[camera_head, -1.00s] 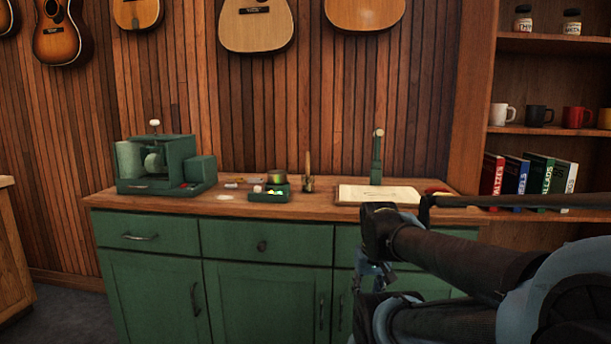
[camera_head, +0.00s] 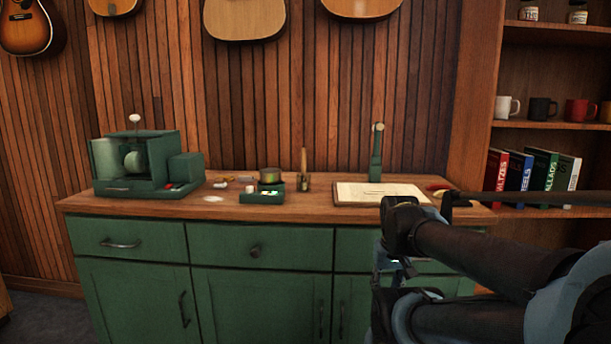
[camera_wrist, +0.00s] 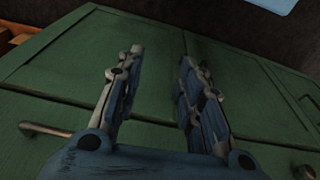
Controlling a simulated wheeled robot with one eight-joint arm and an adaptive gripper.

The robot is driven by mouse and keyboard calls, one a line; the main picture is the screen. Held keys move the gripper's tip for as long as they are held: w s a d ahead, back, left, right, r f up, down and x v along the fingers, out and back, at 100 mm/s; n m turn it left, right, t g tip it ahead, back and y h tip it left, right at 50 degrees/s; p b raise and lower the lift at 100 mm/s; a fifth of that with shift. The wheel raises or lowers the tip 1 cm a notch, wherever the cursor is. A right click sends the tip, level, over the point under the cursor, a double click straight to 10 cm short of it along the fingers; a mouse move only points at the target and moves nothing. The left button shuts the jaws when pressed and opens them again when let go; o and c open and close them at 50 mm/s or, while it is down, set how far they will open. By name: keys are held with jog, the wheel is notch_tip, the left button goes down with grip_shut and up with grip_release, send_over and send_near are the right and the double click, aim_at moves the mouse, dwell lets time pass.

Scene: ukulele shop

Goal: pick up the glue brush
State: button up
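A slim upright tan-handled item (camera_head: 304,165) with a darker base stands on the green cabinet's wooden top (camera_head: 320,206); it looks like the glue brush, but it is too small to be sure. A small round pot (camera_head: 270,176) stands just left of it, behind a small green tray (camera_head: 262,197). My gripper (camera_wrist: 162,62) is open and empty in the wrist view, facing the green cabinet doors. In the head view my arm's end is in front of the cabinet's right part, below the top and well right of the upright item.
A green machine (camera_head: 148,165) stands at the top's left end. An open book or board (camera_head: 385,191) lies at the right, with a green upright stand (camera_head: 376,155) behind it. Shelves with mugs and books (camera_head: 540,175) stand at right. Guitars hang on the wall.

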jog(key=w+a+r+n+y, duration=0.15)
jog(key=w+a+r, duration=0.35)
jog(key=w+r, duration=0.55)
jog(key=w+a+r+n, duration=0.35)
jog(key=w+r, duration=0.45)
jog(key=r, duration=0.5)
jog(key=w+a+r+n+y, duration=0.1)
jog(key=w+a+r, duration=0.5)
jog(key=w+r, duration=0.5)
jog(key=w+a+r+n+t, duration=0.1)
jog(key=w+a+r+n, duration=0.1)
jog(key=w+a+r, duration=0.55)
send_over(303, 169)
jog(key=shift+y, duration=0.25)
jog(key=f, duration=1)
jog(key=shift+w+d+f, duration=0.1)
jog(key=shift+w+f, duration=0.05)
jog(key=shift+w, duration=0.1)
jog(key=shift+x, duration=2.7)
jog(key=shift+w+d, duration=0.1)
grip_shut()
